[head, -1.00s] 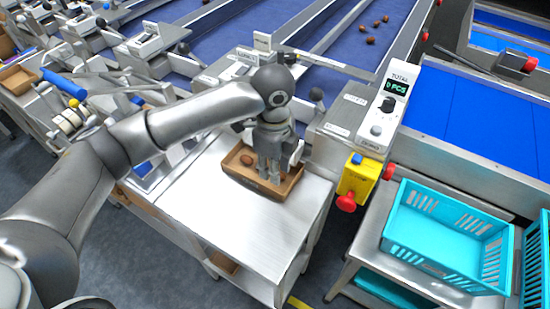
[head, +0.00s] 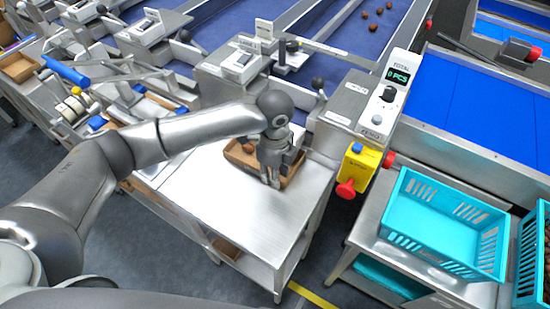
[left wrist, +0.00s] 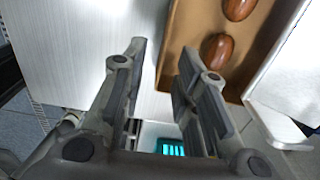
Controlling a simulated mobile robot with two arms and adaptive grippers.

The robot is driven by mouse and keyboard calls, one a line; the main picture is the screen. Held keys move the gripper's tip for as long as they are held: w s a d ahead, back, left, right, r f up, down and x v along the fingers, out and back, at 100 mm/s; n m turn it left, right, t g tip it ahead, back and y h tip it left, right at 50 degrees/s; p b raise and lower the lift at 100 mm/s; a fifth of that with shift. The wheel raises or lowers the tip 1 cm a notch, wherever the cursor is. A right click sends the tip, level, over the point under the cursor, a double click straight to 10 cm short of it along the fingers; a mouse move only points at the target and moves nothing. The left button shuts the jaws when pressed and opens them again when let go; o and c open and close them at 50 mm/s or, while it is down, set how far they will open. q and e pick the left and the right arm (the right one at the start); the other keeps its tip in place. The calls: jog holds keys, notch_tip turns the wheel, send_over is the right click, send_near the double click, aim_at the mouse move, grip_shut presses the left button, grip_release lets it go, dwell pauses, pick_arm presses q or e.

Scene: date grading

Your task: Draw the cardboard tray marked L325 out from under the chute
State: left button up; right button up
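A brown cardboard tray (head: 238,164) sits on the steel table below the chute's outlet, with dates (head: 248,148) in it. No L325 marking is readable. In the left wrist view the tray (left wrist: 193,22) lies at upper right with two glossy dates (left wrist: 217,50) showing. My left gripper (head: 270,183) points down at the tray's near side. Its fingers (left wrist: 163,52) are apart, one outside the tray over bare table and one on the tray's side, with the tray's edge between them. Whether they touch the wall cannot be told. The gripper hides part of the tray. My right gripper is not in view.
Bare steel tabletop (head: 235,205) lies in front of the tray. A yellow box with red knobs (head: 358,168) hangs right of the table. A turquoise crate (head: 440,225) stands on a lower stand at right.

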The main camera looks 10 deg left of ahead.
pick_arm(q)
jog(key=shift+f, duration=1.4)
grip_shut()
